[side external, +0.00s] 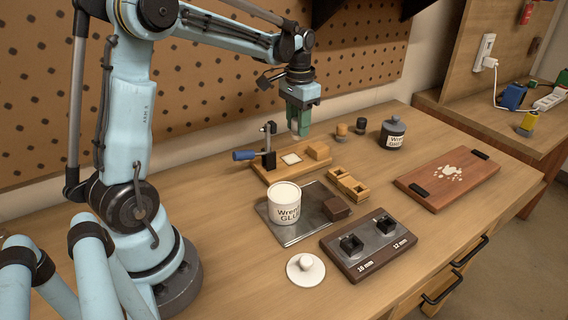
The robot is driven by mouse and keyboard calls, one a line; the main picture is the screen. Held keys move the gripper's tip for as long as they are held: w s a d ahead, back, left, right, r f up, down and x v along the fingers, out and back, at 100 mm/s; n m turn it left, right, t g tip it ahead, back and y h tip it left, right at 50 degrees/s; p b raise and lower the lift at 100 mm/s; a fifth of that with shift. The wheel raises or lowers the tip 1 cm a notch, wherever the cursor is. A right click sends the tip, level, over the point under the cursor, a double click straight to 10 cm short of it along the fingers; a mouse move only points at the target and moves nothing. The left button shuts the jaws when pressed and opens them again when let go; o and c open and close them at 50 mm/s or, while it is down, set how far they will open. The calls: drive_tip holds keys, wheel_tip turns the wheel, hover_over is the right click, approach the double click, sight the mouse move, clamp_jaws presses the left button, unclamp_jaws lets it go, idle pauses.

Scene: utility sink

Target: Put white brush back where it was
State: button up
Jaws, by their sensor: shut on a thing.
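My gripper (298,126) hangs over the back of the bench, just above and behind the wooden clamp jig. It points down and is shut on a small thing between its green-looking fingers. The thing is mostly hidden, and I cannot tell whether it is the white brush. No white brush can be made out elsewhere. The open white glue pot (284,203) stands upright on a metal tray (296,234). A white knobbed lid (305,269) lies on the bench in front of the tray.
The clamp jig (268,171) has a blue handle. A brown block (336,208) sits on the tray. Around are yellow wooden blocks (348,184), a dark socket block (369,244), two small knobs (342,131), a dark jar (392,135) and a red-brown board (446,183) with white bits.

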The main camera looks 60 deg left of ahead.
drive_tip(key=s+d+r+n, duration=0.1)
drive_tip(key=s+d, duration=0.2)
drive_tip(key=d, duration=0.7)
drive_tip(key=s+d+n, duration=0.1)
drive_tip(key=s+d, duration=0.2)
drive_tip(key=d, duration=0.7)
drive_tip(key=w+a+f, duration=0.1)
drive_tip(key=a+f, duration=0.1)
drive_tip(key=a, duration=0.1)
drive_tip(key=w+a+f, duration=0.1)
drive_tip(key=a+f, duration=0.1)
drive_tip(key=a, duration=0.2)
drive_tip(key=w+a+f, duration=0.2)
drive_tip(key=a, duration=0.1)
drive_tip(key=shift+a+f, duration=0.2)
drive_tip(key=shift+f, duration=2.15)
drive_tip(key=o, duration=1)
drive_tip(key=shift+f, duration=0.1)
